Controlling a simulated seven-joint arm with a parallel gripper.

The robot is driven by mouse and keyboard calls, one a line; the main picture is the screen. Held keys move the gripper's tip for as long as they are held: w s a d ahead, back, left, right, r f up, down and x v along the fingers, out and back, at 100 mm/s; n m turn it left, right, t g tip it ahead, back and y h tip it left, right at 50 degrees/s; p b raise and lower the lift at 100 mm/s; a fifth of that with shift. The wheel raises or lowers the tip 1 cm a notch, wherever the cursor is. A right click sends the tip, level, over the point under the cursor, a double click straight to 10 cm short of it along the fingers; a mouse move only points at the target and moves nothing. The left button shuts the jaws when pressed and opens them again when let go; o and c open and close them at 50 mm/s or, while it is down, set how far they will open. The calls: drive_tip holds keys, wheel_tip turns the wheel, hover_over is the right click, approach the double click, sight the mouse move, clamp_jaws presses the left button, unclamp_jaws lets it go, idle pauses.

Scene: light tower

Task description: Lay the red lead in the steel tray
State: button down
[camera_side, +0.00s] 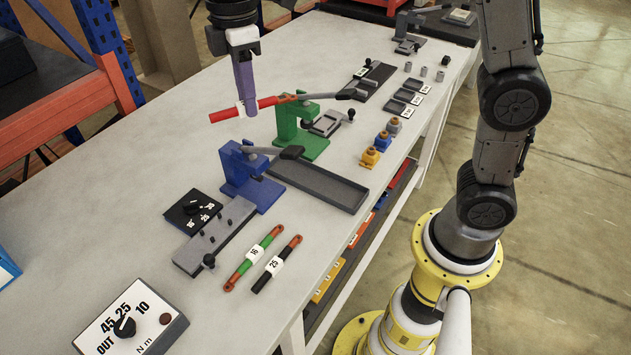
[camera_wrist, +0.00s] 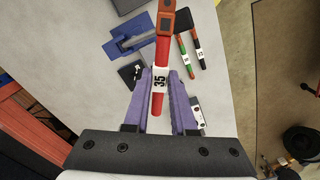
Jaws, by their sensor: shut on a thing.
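The red lead (camera_side: 223,115) has a white tag, and the wrist view shows that tag (camera_wrist: 159,80) reading 35. My gripper (camera_side: 246,109) is shut on the lead at its tag and holds it level above the table. The lead's orange-brown lug end (camera_side: 288,97) points right in the side view, close above the green press. A long, shallow dark grey tray (camera_side: 318,186), which looks like the steel tray, lies empty in front of the blue press. My gripper is above and to the left of it, well apart.
The blue press (camera_side: 247,178) and green press (camera_side: 298,130) stand beside the tray. A green-and-red lead (camera_side: 254,257) and a black-and-red lead (camera_side: 277,264) lie nearer the front. A dial box (camera_side: 130,322) is at the front left.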

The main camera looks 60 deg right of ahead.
drive_tip(key=s+d+f+m, duration=0.2)
drive_tip(key=s+d+m, duration=1)
drive_tip(key=s, duration=0.5)
hover_over(311, 180)
drive_tip(key=f, duration=2)
drive_tip(key=shift+s+f, duration=0.2)
drive_tip(key=shift+s, duration=0.15)
drive_tip(key=shift+w+f, duration=0.15)
drive_tip(key=shift+f, duration=0.05)
drive_tip(key=shift+w+f, duration=0.15)
drive_tip(key=shift+f, duration=1.5)
drive_tip(key=shift+f, duration=0.15)
